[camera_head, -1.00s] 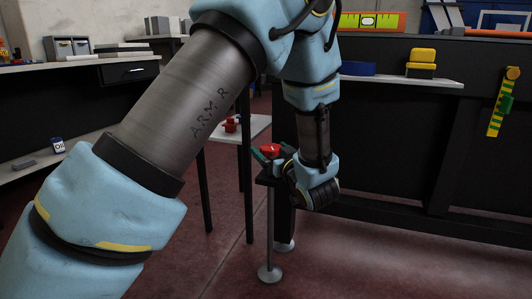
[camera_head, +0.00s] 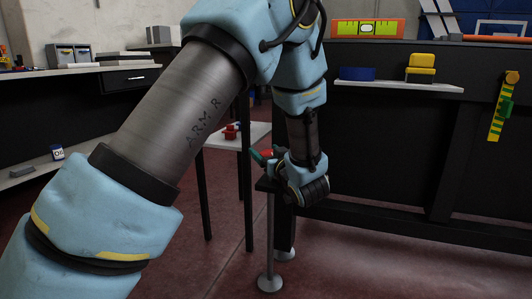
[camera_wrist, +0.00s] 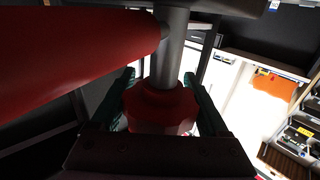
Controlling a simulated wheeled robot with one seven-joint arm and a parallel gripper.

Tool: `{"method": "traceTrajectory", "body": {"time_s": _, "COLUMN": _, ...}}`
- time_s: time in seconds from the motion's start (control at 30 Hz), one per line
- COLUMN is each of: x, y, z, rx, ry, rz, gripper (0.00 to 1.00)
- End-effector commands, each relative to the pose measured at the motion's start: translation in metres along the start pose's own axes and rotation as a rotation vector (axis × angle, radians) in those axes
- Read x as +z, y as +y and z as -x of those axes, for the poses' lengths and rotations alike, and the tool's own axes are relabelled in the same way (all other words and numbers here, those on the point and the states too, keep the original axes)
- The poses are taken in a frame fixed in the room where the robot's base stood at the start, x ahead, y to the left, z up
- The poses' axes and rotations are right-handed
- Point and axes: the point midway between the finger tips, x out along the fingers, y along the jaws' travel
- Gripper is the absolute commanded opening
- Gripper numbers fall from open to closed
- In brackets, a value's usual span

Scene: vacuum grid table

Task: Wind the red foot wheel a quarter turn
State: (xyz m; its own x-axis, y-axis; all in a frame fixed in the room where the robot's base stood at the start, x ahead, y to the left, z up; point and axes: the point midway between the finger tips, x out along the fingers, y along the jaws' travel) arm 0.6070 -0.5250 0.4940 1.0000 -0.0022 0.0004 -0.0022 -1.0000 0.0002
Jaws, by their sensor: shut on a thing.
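The red foot wheel (camera_wrist: 160,108) shows in the wrist view, a lobed red knob on a grey metal post (camera_wrist: 171,50). My gripper (camera_wrist: 161,76) has its dark green fingers on either side of the wheel and is shut on it. In the head view a small red part (camera_head: 267,154) shows beside my gripper's green finger, by the corner of the dark bench; my wrist hides most of this spot. The wheel's exact turn angle cannot be told.
A thick red bar (camera_wrist: 70,62) crosses the upper left of the wrist view, close to the post. A round grey foot (camera_head: 270,284) stands on the floor below. A small side table (camera_head: 232,140) stands just left, and the dark bench (camera_head: 385,150) lies right.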

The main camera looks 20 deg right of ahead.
Motion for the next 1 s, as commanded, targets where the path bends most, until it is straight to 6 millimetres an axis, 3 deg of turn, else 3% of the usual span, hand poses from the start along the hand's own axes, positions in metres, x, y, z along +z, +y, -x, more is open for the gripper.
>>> {"method": "traceTrajectory", "body": {"time_s": 0.03, "x": 0.0003, "y": -0.0002, "z": 0.0002, "rx": 0.0, "ry": 0.0, "rz": 0.0, "gripper": 0.52}}
{"method": "traceTrajectory", "body": {"time_s": 0.3, "x": 0.0005, "y": -0.0003, "z": 0.0003, "rx": 0.0, "ry": -0.001, "rz": 0.0, "gripper": 0.22}}
{"method": "traceTrajectory", "body": {"time_s": 0.67, "x": 0.0001, "y": 0.0013, "z": 0.0005, "rx": 0.067, "ry": -0.002, "rz": -0.002, "gripper": 0.22}}
{"method": "traceTrajectory", "body": {"time_s": 1.0, "x": 0.0015, "y": 0.0088, "z": 0.0019, "rx": 0.324, "ry": -0.005, "rz": -0.003, "gripper": 0.22}}
